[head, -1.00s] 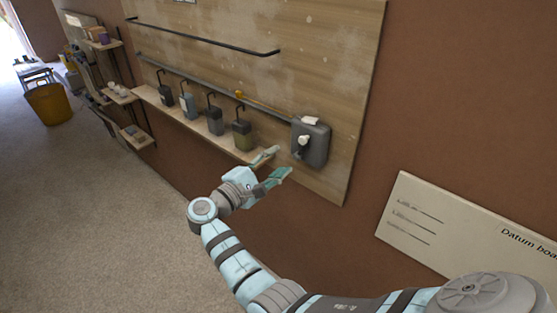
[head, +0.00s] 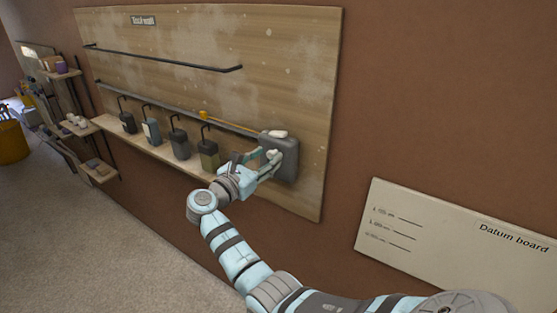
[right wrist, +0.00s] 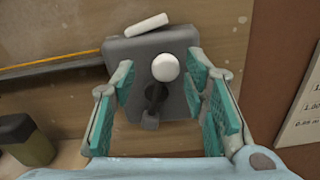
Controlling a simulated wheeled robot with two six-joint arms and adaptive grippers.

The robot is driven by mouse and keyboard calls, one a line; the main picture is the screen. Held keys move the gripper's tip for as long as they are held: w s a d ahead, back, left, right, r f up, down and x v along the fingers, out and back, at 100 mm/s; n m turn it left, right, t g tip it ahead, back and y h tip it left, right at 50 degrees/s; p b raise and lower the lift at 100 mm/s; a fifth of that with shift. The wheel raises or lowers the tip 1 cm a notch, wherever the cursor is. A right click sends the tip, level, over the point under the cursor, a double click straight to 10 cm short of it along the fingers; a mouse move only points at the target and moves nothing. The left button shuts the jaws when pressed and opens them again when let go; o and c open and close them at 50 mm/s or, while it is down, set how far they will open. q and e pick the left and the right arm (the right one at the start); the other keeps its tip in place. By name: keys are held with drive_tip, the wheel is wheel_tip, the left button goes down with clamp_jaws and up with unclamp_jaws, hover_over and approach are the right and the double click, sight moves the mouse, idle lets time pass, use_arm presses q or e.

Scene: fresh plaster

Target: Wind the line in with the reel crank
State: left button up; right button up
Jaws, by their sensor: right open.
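The grey reel box (head: 284,152) is mounted at the lower right of the wooden board. In the right wrist view the reel box (right wrist: 180,88) fills the middle. Its crank has a dark arm and a round white knob (right wrist: 166,68). My right gripper (head: 266,166) is at the front of the reel; in the right wrist view its green-padded fingers (right wrist: 165,88) stand open on either side of the knob, apart from it. A yellow line (head: 230,122) runs left from the reel to a small orange piece (head: 203,115). My left gripper is out of view.
A narrow shelf (head: 150,145) runs below the rails, with several hooked containers, the nearest an olive one (head: 208,154) just left of my gripper. The Datum board (head: 455,240) is on the wall to the right. Open floor lies at left.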

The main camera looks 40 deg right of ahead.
drive_tip(key=shift+x, duration=1)
drive_tip(key=shift+s+d+r, duration=0.1)
drive_tip(key=shift+s+d, duration=0.05)
drive_tip(key=shift+d, duration=0.05)
drive_tip(key=shift+s, duration=0.1)
clamp_jaws()
drive_tip(key=shift+s+d+m, duration=0.1)
drive_tip(key=shift+s+m, duration=0.15)
drive_tip(key=shift+m, duration=0.55)
unclamp_jaws()
drive_tip(key=shift+a, duration=0.2)
drive_tip(key=v, duration=0.7)
drive_tip(key=shift+a, duration=0.15)
